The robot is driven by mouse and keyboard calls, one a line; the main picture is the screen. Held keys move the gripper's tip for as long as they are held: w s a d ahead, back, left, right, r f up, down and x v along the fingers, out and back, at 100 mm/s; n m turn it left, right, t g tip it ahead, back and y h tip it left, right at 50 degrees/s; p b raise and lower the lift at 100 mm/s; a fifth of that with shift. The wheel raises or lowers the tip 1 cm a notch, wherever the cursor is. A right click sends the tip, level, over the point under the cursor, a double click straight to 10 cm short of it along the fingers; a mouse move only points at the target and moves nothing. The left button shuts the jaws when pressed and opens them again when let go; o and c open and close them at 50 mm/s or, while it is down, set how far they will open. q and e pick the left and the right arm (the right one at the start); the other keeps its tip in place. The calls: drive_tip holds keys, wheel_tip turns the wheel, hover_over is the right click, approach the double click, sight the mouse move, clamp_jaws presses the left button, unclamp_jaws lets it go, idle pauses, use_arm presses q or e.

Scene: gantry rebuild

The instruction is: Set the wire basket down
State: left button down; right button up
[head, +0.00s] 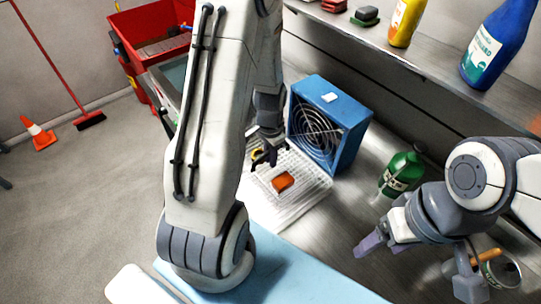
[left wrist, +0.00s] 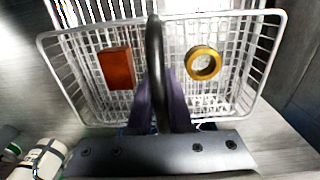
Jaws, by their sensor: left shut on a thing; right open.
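The white wire basket (head: 313,196) is on or just above the metal worktop, in front of the blue fan; I cannot tell whether its base touches. My left gripper (head: 264,155) is shut on its dark handle (left wrist: 155,62), with the purple fingers around it in the left wrist view. An orange-brown block (left wrist: 116,68) and a yellow ring, like a roll of tape (left wrist: 203,63), lie inside the basket (left wrist: 63,83), one on each side of the handle. My right gripper (head: 418,264) is open and empty at the lower right.
The blue fan (head: 348,122) stands close behind the basket. A green bottle (head: 401,172) stands to the right, and a tin (head: 503,270) is near my right gripper. A shelf (head: 400,55) with bottles overhangs the back. Bare worktop (head: 345,215) lies right of the basket.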

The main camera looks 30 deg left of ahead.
use_arm(q)
drive_tip(key=shift+f, duration=0.2)
drive_tip(key=c, duration=0.8)
unclamp_jaws()
drive_tip(key=shift+c, duration=0.2)
drive_tip(key=shift+r, duration=0.1)
